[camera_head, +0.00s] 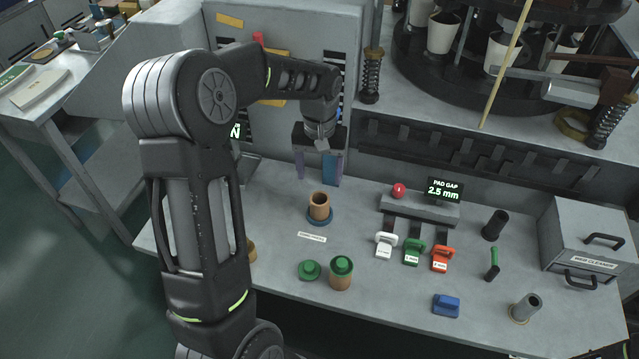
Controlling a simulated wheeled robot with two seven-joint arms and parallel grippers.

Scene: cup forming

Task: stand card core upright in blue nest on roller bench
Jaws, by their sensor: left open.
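The card core (319,203), a short brown tube with an open top, stands upright in the round blue nest (312,222) on the grey roller bench (275,262). The blue rim shows around its foot. My left gripper (317,175) is open, with its fingers pointing down. In the picture it is just above the core, and the fingers look apart from it. I cannot tell the exact height of the fingers over the bench. My right gripper is not in view.
A brown core with a green cap (341,272) and a green nest (309,270) are at the front. White, green and orange (443,260) gauge blocks stand before the pad gap display (445,190). A grey web cleaner box (590,235) is at the right.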

